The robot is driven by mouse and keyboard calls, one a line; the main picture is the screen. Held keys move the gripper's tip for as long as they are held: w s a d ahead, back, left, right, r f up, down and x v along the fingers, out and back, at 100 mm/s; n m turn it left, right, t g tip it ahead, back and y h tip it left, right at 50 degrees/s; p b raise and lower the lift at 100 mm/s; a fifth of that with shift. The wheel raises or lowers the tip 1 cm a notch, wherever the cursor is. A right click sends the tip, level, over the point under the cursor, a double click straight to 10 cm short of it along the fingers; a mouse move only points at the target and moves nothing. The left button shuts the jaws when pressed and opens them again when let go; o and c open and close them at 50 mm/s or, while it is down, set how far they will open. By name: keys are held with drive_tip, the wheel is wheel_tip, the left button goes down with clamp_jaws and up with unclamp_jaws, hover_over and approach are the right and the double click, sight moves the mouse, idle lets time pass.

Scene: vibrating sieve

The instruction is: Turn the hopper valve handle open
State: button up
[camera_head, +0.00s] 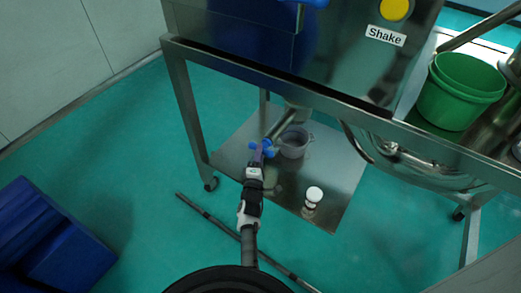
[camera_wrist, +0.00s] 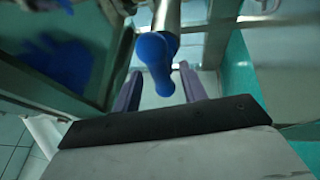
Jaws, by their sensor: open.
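The blue valve handle (camera_head: 267,147) is on a metal pipe (camera_head: 285,122) under the steel machine frame. In the wrist view, the blue handle (camera_wrist: 156,62) hangs down in front of my gripper, with its rounded end between the two purple fingers. My gripper (camera_head: 258,152) is open, and it also shows in the wrist view (camera_wrist: 158,88) with a finger on each side of the handle. A gap shows beside the handle on both sides. I cannot tell how deep the handle sits between the fingers.
A grey pot (camera_head: 293,143) and a small white-capped container (camera_head: 313,195) stand on the lower steel shelf (camera_head: 235,150). The frame's front rail (camera_head: 270,75) runs above my gripper. Green buckets (camera_head: 460,90) are at the right. Blue crates (camera_head: 50,240) stand on the floor at the left.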

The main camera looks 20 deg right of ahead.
drive_tip(key=shift+x, duration=1.15)
clamp_jaws()
